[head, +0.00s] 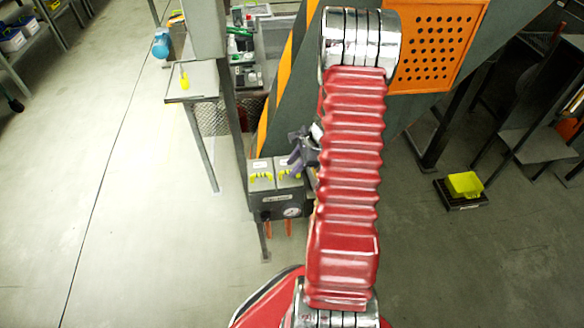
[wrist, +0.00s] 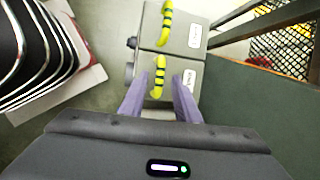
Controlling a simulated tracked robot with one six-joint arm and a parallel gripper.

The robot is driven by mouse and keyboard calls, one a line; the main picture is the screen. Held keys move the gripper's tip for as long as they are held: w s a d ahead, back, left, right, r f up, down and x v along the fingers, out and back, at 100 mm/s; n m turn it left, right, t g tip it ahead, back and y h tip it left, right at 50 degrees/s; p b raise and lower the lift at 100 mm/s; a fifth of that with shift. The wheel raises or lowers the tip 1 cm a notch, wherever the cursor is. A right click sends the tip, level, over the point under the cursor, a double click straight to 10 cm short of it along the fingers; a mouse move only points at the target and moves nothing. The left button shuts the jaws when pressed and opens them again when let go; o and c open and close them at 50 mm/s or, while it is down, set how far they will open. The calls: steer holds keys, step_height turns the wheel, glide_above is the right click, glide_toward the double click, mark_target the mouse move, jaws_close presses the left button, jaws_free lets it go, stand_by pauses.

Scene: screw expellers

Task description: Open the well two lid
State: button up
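A grey box (head: 275,205) with a gauge on its front has two grey lids side by side, both lying shut. The left lid (head: 261,172) and the right lid (head: 288,170) each carry a yellow handle.
A green machine frame with an orange perforated panel (head: 437,45) stands behind and right of the box. A small table (head: 192,82) with a yellow item is at the back left. A yellow bin (head: 465,184) sits low at right. Floor at left is clear.

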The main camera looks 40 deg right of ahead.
steer(key=shift+w+a+f, duration=0.1)
steer(key=shift+w+f, duration=0.15)
steer(key=shift+f, duration=0.4)
jaws_close()
stand_by(0.4)
